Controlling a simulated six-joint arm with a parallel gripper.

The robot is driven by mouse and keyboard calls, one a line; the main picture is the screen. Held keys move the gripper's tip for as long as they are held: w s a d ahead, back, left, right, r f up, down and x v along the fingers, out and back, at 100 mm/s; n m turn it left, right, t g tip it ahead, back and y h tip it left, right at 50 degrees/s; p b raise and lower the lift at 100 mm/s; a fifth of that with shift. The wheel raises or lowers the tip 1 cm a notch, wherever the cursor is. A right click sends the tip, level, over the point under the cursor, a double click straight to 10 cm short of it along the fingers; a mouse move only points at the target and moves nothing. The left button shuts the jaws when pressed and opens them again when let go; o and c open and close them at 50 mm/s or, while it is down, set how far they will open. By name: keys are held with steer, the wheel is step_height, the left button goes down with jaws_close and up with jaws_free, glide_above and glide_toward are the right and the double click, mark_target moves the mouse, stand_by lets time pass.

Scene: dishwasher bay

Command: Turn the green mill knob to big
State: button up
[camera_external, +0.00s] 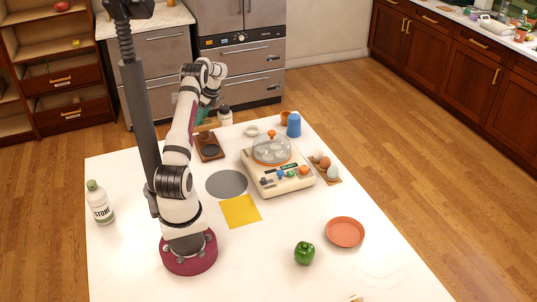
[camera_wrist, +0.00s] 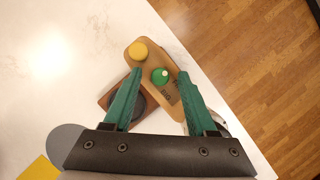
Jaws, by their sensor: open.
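Lettering reading BIG is beside the green knob; other lettering is partly hidden by a finger. My gripper (camera_wrist: 160,73) is open, its green fingers on either side of the green knob in the picture. I cannot tell whether they touch it.
An egg cooker (camera_external: 280,180) with a clear lid stands right of the mill, with eggs (camera_external: 325,161) beyond. A grey disc (camera_external: 226,184) and yellow square (camera_external: 240,211) lie nearer.

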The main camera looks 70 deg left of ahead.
jaws_close()
stand_by(0.3)
steer(key=shift+w+a+n+g+h, duration=0.1)
steer(key=shift+n+g+h, duration=0.3)
steer(key=shift+n, duration=1.15)
steer(key=shift+w+a+n+g+h, duration=0.15)
steer(key=shift+n+h, duration=0.45)
steer(key=shift+n, duration=0.95)
steer(key=shift+s, duration=0.1)
jaws_free()
steer(key=r, duration=0.5)
steer(key=shift+w+d, duration=0.3)
steer(key=shift+d, duration=0.05)
steer(key=w+d+r, duration=0.6)
steer(key=d, duration=0.2)
steer(key=shift+w+d, duration=0.2)
steer(key=shift+w, duration=0.2)
